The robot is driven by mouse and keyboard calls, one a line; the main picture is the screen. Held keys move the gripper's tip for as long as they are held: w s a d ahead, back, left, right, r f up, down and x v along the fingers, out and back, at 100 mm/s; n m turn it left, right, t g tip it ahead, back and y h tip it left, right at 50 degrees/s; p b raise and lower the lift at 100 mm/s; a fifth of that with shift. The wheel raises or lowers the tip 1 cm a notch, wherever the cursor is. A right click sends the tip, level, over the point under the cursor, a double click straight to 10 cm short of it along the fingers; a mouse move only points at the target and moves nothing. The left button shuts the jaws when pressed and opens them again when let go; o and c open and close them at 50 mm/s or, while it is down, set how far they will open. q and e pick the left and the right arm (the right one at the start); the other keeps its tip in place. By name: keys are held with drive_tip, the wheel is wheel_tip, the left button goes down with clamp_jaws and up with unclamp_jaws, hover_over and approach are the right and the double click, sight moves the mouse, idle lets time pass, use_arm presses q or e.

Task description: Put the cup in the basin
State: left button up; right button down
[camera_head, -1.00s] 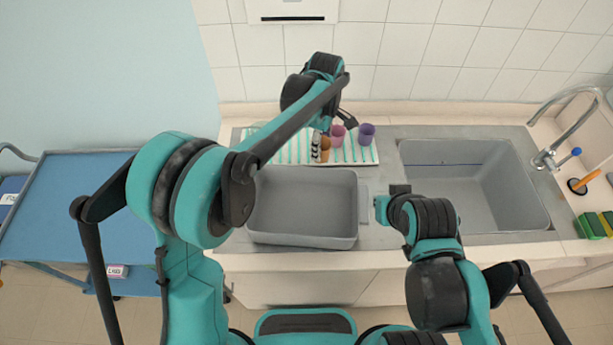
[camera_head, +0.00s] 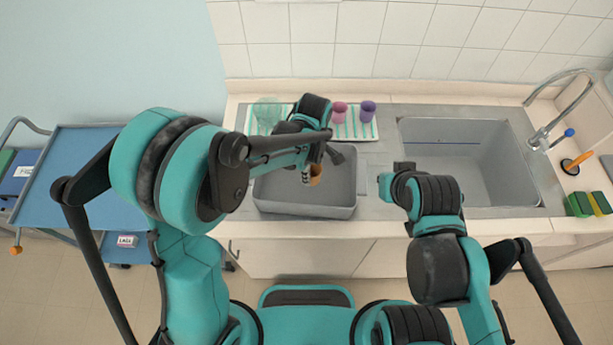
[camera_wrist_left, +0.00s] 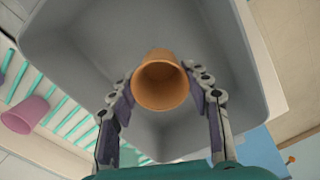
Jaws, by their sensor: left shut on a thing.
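An orange-brown cup (camera_head: 316,171) is held over the grey basin (camera_head: 300,209), left of the sink. My left gripper (camera_head: 308,175) is shut on it. In the left wrist view the cup (camera_wrist_left: 160,82) sits between the two fingers of the left gripper (camera_wrist_left: 160,92), with the inside of the basin (camera_wrist_left: 85,38) around and below it. How high the cup is above the basin floor is hard to tell. My right gripper (camera_head: 397,176) is beside the sink's left edge, and its fingers do not show clearly.
A pink cup (camera_head: 339,111) and a purple cup (camera_head: 368,110) stand on the striped drying mat (camera_head: 352,131) behind the basin. A clear vessel (camera_head: 267,110) stands at its left end. The sink (camera_head: 470,165) is empty. A blue cart (camera_head: 75,175) stands at left.

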sight(312, 174)
use_arm(q)
drive_tip(key=shift+w+a+f, duration=0.5)
drive_tip(key=shift+a, duration=0.25)
drive_tip(key=shift+f, duration=0.25)
drive_tip(key=shift+f+b, duration=0.45)
drive_tip(key=shift+f, duration=1.35)
drive_tip(key=shift+f, duration=0.2)
drive_tip(key=o, duration=0.8)
drive_tip(key=shift+r, duration=0.15)
